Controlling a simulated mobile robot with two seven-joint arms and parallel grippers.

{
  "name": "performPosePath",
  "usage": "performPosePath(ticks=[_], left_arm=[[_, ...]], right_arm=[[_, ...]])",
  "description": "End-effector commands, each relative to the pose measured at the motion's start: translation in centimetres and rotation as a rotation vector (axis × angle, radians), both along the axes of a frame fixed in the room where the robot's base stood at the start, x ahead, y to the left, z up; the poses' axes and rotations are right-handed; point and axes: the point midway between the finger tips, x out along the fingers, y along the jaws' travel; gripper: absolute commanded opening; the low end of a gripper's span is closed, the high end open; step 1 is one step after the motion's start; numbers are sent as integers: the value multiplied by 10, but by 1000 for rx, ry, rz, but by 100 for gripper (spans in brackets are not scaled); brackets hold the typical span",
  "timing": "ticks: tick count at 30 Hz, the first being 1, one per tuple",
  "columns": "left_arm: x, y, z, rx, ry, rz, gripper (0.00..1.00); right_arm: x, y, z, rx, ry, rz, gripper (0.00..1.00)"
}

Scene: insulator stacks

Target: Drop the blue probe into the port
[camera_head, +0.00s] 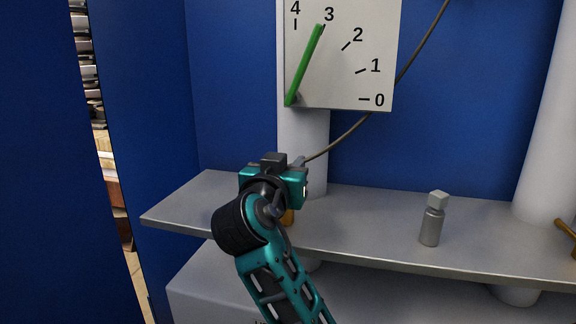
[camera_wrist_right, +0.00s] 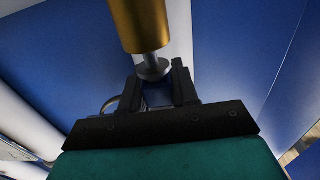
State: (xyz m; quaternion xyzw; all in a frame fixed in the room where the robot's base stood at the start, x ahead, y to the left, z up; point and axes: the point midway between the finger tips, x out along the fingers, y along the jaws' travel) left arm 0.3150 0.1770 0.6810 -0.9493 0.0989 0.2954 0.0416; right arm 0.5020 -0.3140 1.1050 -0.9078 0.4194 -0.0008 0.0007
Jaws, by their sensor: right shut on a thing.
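No blue probe can be made out, and I cannot identify a port. My right gripper (camera_head: 278,172) is above the left part of the grey shelf. In the wrist view the right gripper (camera_wrist_right: 157,82) has its dark fingers around the silver, disc-shaped end of a gold cylinder (camera_wrist_right: 140,24), a probe-like piece. A bit of gold (camera_head: 287,217) shows below the gripper in the head view. A thin dark cable (camera_head: 362,122) runs down from behind the gauge to the gripper. The left gripper is not in view.
A white gauge (camera_head: 340,75) with a green needle (camera_head: 304,65) points near 3. A grey bottle-like piece (camera_head: 431,225) with a pale cube top stands on the shelf (camera_head: 370,225). A brown piece (camera_head: 567,228) shows at the right edge. White columns stand behind.

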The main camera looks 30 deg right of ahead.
Motion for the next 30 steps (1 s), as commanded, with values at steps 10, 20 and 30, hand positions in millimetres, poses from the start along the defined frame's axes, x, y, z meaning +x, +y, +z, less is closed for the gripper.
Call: performPosePath(ticks=[10,20,30], left_arm=[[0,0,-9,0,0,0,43],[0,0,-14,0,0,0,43],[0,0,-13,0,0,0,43]], right_arm=[[0,0,-10,-1,-1,0,0],[0,0,-15,-1,-1,0,33],[0,0,-15,-1,-1,0,59]])
